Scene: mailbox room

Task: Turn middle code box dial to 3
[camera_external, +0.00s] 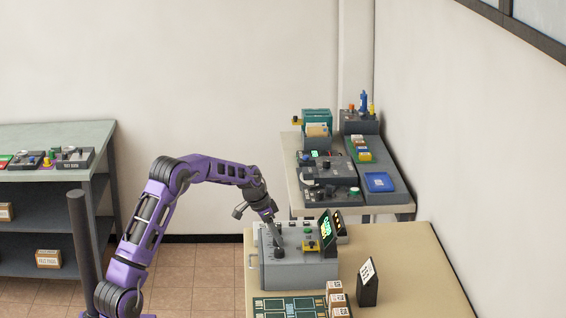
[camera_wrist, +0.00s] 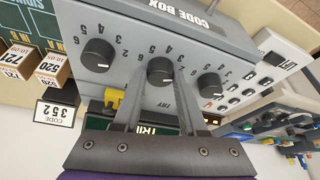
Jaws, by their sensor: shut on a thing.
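The grey code box (camera_external: 300,272) stands on the front table. In the wrist view its sloping panel (camera_wrist: 135,95) shows, turned upside down, with three black dials in a row and printed numbers around them. The middle dial (camera_wrist: 160,69) sits between the two fingers of my gripper (camera_wrist: 160,80), which is shut on it. The dial on the left (camera_wrist: 97,56) and the dial on the right (camera_wrist: 210,86) are free. In the external view my gripper (camera_external: 275,240) reaches down onto the box.
A yellow part (camera_wrist: 113,98) sits close beside one finger. A white card reading CODE 352 (camera_wrist: 55,114) stands near the box. Small cartons (camera_external: 335,298) and a dark green board (camera_external: 290,307) lie on the table. A second table (camera_external: 375,208) with devices stands behind.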

